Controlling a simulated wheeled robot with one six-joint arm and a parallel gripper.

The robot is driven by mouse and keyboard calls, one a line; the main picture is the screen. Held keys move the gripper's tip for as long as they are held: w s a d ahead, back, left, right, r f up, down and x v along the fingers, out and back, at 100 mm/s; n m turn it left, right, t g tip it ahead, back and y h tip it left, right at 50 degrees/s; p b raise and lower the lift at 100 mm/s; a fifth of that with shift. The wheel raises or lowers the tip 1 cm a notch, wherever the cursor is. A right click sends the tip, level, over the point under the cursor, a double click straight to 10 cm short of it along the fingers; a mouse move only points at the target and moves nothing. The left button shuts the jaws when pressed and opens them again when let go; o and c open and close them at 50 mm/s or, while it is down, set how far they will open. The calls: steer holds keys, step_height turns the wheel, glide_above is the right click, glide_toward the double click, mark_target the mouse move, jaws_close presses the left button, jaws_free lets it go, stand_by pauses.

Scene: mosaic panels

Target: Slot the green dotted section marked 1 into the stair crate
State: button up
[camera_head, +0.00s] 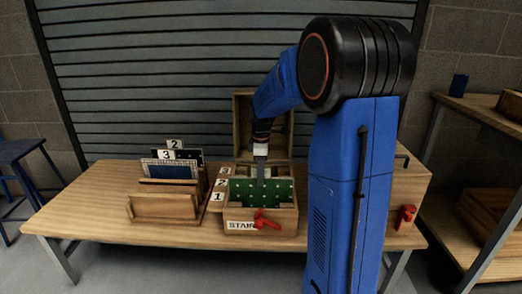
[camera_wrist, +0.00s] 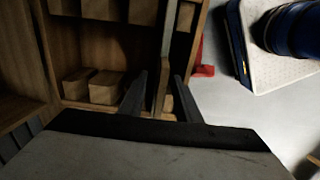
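The green dotted section (camera_head: 281,190) stands upright inside the stair crate (camera_head: 288,217), behind its front wall, near the label 1. Its lower part is hidden by that wall, and I cannot see its own number. My gripper (camera_head: 262,179) points down at the section's top edge from above. In the wrist view my gripper (camera_wrist: 160,78) has its fingers apart, with a thin panel edge (camera_wrist: 164,70) between them and a gap on each side. The crate's wooden inside (camera_wrist: 65,45) also shows there.
A wooden rack (camera_head: 165,208) on the left holds panels labelled 3 (camera_head: 166,155) and 2 (camera_head: 174,143). A wooden box (camera_head: 408,185) stands at the right. The table (camera_head: 110,205) is bare at far left.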

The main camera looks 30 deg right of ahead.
step_height(320, 180, up, 14)
steer(key=shift+r, duration=0.25)
stand_by(0.7)
steer(key=s+a+m+t, duration=0.1)
steer(key=s+a+m, duration=0.2)
steer(key=s+a, duration=0.35)
steer(key=s+a+m+t, duration=0.15)
steer(key=s+a, duration=0.25)
steer(key=s, duration=0.5)
steer(key=s+a+f+m+t, duration=0.1)
steer(key=s+a+f+m, duration=0.1)
steer(key=s, duration=0.5)
steer(key=s+a+f+m+t, duration=0.1)
steer(key=s+a+f+m, duration=0.2)
steer(key=s+f, duration=0.4)
steer(key=shift+s+a+f+m, duration=0.2)
steer(key=shift+s+m, duration=0.15)
steer(key=shift+m, duration=0.5)
steer(key=shift+d, duration=0.15)
